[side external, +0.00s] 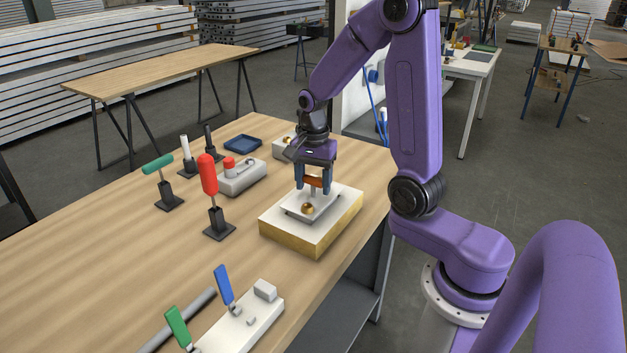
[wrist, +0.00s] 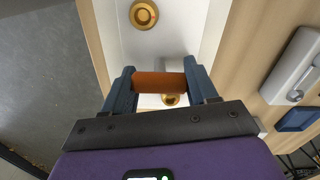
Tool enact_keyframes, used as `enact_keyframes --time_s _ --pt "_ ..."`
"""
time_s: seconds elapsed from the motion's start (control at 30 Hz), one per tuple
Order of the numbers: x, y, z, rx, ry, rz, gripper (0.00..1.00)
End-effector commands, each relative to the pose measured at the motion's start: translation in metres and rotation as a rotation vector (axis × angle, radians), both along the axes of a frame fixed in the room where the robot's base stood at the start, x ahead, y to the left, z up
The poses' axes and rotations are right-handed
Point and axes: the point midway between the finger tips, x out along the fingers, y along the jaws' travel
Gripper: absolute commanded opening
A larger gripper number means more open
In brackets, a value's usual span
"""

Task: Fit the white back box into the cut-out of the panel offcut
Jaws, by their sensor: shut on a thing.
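The panel offcut (side external: 283,236) is a thick block with a white top and yellowish sides, lying near the table's right edge. The white back box (side external: 326,204) is a shallow, tray-like piece at the middle of its top, with a round gold fitting (side external: 307,208). My gripper (side external: 314,186) is above the box, pointing down, shut on an orange grip bar that stands up from the box on a grey post. The wrist view shows the orange bar (wrist: 160,82) between both fingers and the white box floor (wrist: 180,40) beyond. Whether the box is seated in the cut-out cannot be told.
A red-handled tool (side external: 208,175) on a dark stand, a teal-handled tool (side external: 158,164) and a grey case (side external: 241,178) stand left of the panel. A blue tray (side external: 243,143) lies behind. A white board (side external: 245,325) with clamps is in front. The table between is clear.

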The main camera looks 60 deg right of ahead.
Motion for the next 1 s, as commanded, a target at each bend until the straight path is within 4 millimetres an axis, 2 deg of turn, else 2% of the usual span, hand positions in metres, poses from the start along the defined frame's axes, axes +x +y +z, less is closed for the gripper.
enact_keyframes --time_s 1.0 --pt "0.000 0.000 -0.011 0.000 0.000 0.000 0.03"
